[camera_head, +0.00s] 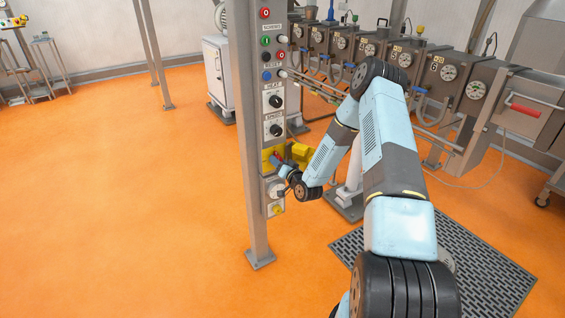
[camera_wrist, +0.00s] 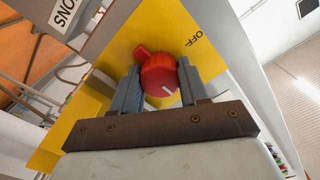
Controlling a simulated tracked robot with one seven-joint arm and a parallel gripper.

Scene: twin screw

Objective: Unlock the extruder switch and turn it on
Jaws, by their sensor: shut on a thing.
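The extruder switch is a red rotary knob (camera_wrist: 160,76) on a yellow plate (camera_wrist: 205,25) marked "OFF", seen in the wrist view. A white line shows on the knob's face, and a red tab sticks out at its upper left. My gripper (camera_wrist: 158,84) has its two grey fingers on either side of the knob, shut on it. In the head view my gripper (camera_head: 284,163) reaches the yellow plate (camera_head: 268,152) low on the control post. The knob is mostly hidden there. I cannot make out a separate lock.
The control post (camera_head: 259,225) carries several buttons and two black dials (camera_head: 276,101) above the switch. A white round fitting (camera_head: 273,188) sits just below it. Extruder machinery (camera_head: 400,60) stands behind on the right. The orange floor on the left is clear.

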